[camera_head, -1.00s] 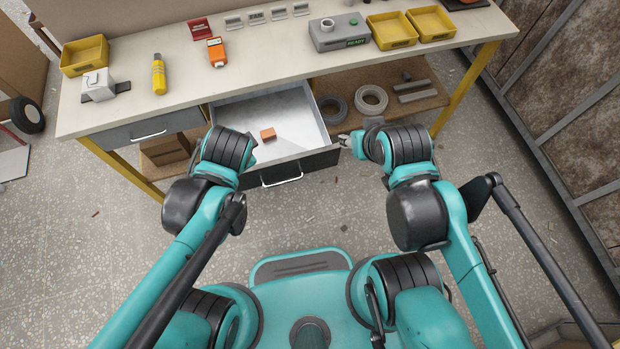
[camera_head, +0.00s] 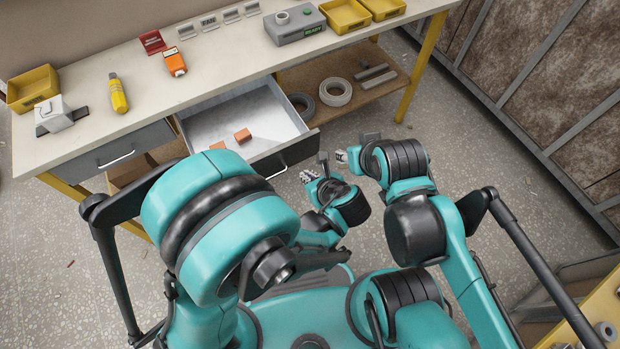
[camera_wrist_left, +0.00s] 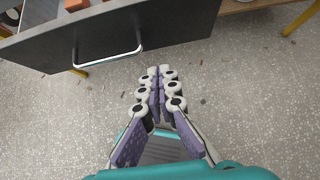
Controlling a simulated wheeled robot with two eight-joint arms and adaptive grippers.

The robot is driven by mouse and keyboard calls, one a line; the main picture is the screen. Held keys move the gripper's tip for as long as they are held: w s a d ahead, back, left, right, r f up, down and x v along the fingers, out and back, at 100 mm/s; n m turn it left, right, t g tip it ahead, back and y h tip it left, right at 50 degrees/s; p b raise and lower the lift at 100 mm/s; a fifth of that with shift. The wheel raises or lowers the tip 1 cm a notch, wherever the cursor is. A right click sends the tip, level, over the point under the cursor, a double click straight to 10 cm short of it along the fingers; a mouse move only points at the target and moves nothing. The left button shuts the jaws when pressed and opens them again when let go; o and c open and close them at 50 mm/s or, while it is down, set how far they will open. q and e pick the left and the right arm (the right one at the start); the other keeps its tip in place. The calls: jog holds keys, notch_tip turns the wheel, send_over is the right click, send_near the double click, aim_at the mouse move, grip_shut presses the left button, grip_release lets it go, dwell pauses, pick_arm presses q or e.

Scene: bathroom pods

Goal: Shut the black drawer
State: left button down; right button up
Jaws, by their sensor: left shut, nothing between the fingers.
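The black drawer stands pulled out under the workbench; its dark front (camera_head: 300,150) and pale inside (camera_head: 250,112) show in the head view. My left gripper (camera_head: 306,176) is shut and empty, in front of the drawer front near its right end. In the left wrist view the drawer front (camera_wrist_left: 180,30) and its metal handle (camera_wrist_left: 108,58) lie ahead of the shut left fingers (camera_wrist_left: 160,75), with floor between. My left arm hides part of the drawer front in the head view. My right gripper (camera_head: 342,156) is just right of the drawer; its jaws are too small to judge.
Orange blocks (camera_head: 243,135) lie in the drawer. A closed grey drawer (camera_head: 110,152) is to its left. Rings (camera_head: 335,92) lie on the lower shelf to the right. The workbench top (camera_head: 215,70) carries a yellow bottle (camera_head: 118,95) and several other items.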

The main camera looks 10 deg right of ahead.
aim_at(291, 159)
pick_arm(q)
jog(key=shift+w+a+f+b, duration=0.45)
jog(key=shift+w+f, duration=0.2)
jog(key=shift+w, duration=0.6)
jog(key=shift+w+a+f+b, duration=0.35)
jog(key=shift+w+f+b, duration=0.2)
jog(key=shift+w, duration=0.7)
jog(key=shift+w+a+f+b, duration=0.4)
jog(key=shift+w+f, duration=0.3)
jog(key=shift+w, duration=0.55)
